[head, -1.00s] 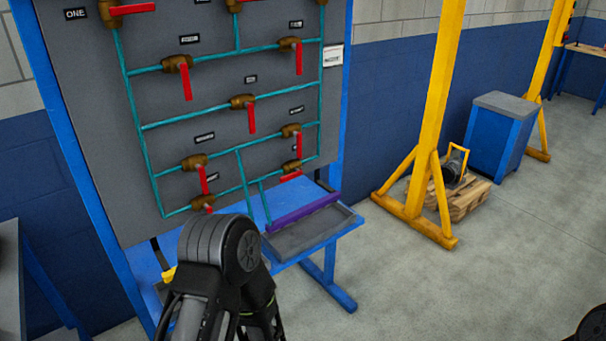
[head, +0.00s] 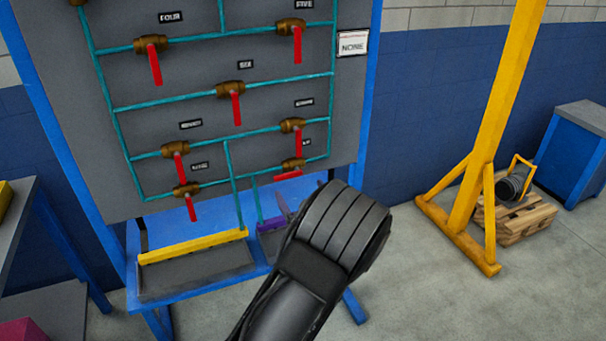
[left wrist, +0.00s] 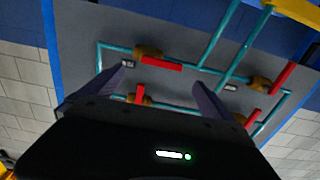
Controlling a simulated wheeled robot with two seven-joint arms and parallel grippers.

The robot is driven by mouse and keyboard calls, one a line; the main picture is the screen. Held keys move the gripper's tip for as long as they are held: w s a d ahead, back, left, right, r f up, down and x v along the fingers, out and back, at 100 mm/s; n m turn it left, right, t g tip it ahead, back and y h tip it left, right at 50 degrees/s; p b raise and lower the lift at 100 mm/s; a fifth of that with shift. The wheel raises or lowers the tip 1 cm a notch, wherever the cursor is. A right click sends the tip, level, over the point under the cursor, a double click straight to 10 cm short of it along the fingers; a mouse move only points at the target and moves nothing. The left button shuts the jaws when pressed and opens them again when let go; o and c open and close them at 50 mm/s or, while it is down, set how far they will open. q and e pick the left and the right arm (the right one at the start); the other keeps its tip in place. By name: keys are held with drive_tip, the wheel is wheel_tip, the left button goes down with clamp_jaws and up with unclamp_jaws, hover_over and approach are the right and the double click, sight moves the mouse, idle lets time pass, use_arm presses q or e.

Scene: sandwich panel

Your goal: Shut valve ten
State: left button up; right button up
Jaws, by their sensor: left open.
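Valve ten (head: 292,164) is the brass valve at the panel's lower right in the head view. Its red handle (head: 288,176) lies roughly along the pipe and points left. The left wrist view shows the panel upside down, with valve ten (left wrist: 148,52) and its handle (left wrist: 165,65) at upper left. Its small label (left wrist: 127,63) is too small to read there. My left gripper (head: 283,208) is below valve ten in the head view, mostly hidden behind my own arm. In the wrist view my left gripper (left wrist: 162,76) is open and empty, fingers apart, facing the panel near the handle. My right gripper is out of view.
Valve eight (head: 292,125) sits just above valve ten, its handle hanging down. Valve nine (head: 185,190) is at lower left, handle down. A yellow frame (head: 490,130) stands right.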

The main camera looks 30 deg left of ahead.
sight(289, 175)
use_arm(q)
drive_tip(key=shift+p+x, duration=0.45)
drive_tip(key=shift+x, duration=3.45)
drive_tip(key=shift+s+a, duration=0.1)
drive_tip(key=shift+s, duration=0.05)
